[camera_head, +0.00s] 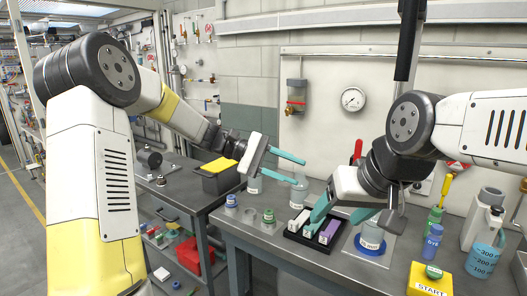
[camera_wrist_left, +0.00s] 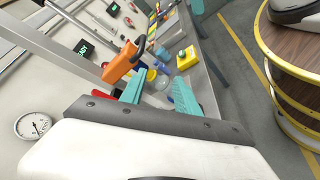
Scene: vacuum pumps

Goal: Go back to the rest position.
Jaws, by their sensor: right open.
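My left gripper (camera_head: 302,171) is raised above the back of the workbench, with its teal fingers apart and nothing seen between them. In the left wrist view, its two teal fingers (camera_wrist_left: 158,93) stand apart. My right gripper (camera_head: 336,220) is low over the bench, pointing down at a black tray (camera_head: 291,236). Its teal fingers are apart, one on each side of the tray's middle area. The tray holds small blocks, among them a purple-topped one (camera_head: 329,231). The right gripper hides part of the tray, and I cannot tell whether its fingers touch anything there.
A jar on a blue disc (camera_head: 371,246) stands close to my right gripper. Bottles (camera_head: 484,255) and a yellow START button box (camera_head: 428,281) are at right. Small vials (camera_head: 268,217) stand left of the tray. A gauge (camera_head: 353,98) hangs on the wall panel behind.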

